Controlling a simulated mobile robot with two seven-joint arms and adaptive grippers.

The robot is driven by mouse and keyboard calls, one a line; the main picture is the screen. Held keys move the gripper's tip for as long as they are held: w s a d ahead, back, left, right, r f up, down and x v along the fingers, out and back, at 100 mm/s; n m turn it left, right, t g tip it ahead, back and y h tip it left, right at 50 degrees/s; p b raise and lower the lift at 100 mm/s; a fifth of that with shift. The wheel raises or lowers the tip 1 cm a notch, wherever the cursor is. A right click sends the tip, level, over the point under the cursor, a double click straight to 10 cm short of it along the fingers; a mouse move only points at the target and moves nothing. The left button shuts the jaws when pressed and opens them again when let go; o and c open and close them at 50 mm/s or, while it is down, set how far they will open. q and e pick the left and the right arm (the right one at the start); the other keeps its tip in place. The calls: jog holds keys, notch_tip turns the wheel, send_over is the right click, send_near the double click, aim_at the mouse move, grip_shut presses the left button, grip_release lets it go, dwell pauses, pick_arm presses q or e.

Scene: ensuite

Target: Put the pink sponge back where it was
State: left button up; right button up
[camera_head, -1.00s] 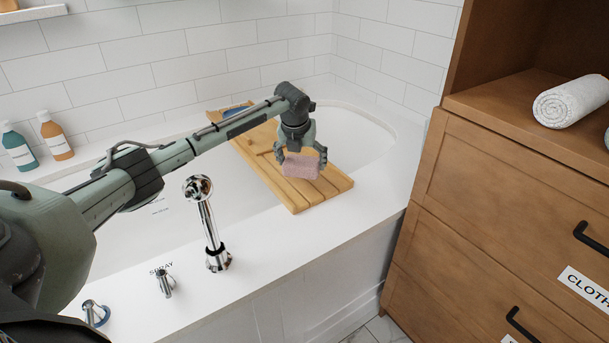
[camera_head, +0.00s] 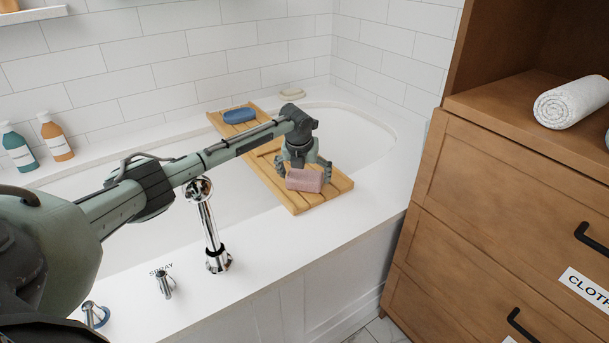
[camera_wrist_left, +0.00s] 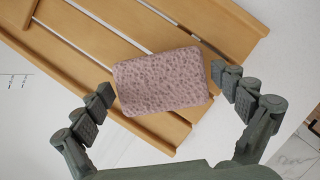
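The pink sponge (camera_head: 305,180) lies on the near end of the slatted wooden bath board (camera_head: 290,198), set at a slight angle. In the left wrist view the sponge (camera_wrist_left: 162,82) is between the two fingers, over the slats. My left gripper (camera_head: 306,172) is right above the sponge, with one finger on each side. Its fingers (camera_wrist_left: 161,84) look open, with narrow gaps to the sponge's ends. My right gripper is not in view.
The board spans the white bathtub (camera_head: 345,140). A blue sponge (camera_head: 240,115) lies on its far end. A chrome spout (camera_head: 209,230) stands on the near rim. Two bottles (camera_head: 55,137) stand at the left. A wooden cabinet (camera_head: 480,200) is at the right.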

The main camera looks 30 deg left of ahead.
pick_arm(q)
jog(key=shift+r, duration=0.1)
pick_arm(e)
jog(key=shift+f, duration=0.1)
pick_arm(q)
jog(key=shift+r, duration=0.35)
jog(key=p+v, duration=0.1)
jog(key=v, duration=1)
jog(key=shift+r, duration=0.2)
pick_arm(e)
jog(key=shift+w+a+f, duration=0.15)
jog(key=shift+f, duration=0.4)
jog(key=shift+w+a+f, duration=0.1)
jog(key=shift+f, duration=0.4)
pick_arm(q)
jog(key=shift+s, duration=0.15)
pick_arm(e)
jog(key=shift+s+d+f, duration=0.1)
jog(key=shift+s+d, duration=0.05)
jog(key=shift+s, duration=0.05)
